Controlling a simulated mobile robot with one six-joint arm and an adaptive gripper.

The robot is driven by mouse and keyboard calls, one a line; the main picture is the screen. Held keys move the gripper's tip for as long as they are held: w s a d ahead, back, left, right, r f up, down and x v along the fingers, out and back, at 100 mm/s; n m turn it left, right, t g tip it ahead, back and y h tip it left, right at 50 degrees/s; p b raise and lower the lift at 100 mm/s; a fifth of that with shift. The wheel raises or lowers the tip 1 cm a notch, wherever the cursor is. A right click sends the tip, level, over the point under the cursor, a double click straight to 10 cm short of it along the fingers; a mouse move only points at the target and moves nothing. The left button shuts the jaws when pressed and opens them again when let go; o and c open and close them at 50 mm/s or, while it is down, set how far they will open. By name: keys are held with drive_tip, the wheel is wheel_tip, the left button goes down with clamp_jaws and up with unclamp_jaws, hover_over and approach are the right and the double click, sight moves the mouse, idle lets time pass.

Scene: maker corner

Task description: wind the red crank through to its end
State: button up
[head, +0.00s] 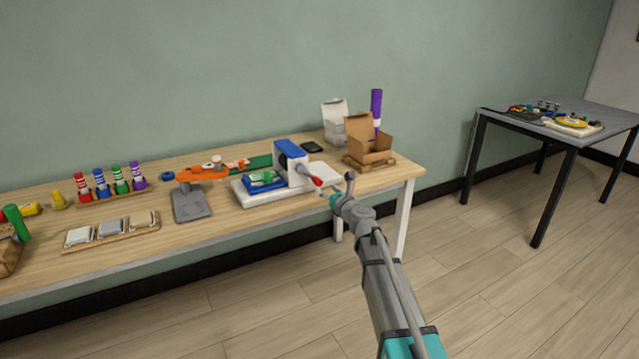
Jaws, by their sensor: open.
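The red crank knob (317,181) sticks out at the right side of a blue and white machine (290,152), on a short grey arm. The machine stands on a white base (322,171) near the right end of the wooden workbench. My gripper (325,193) is at the bench's front edge, just right of and below the red knob. It is open. It is small in this view, and I cannot tell whether its fingers touch the knob or are around it.
A green and blue block (262,179) lies on the base left of the crank. An orange device (203,172) stands farther left. An open cardboard box (369,140) with a purple cylinder (376,108) is behind, right. Open floor lies in front of the bench.

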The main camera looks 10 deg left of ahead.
sight(321, 183)
drive_tip(key=shift+x, duration=3.2)
drive_tip(key=shift+c, duration=0.2)
clamp_jaws()
drive_tip(key=shift+d, duration=0.25)
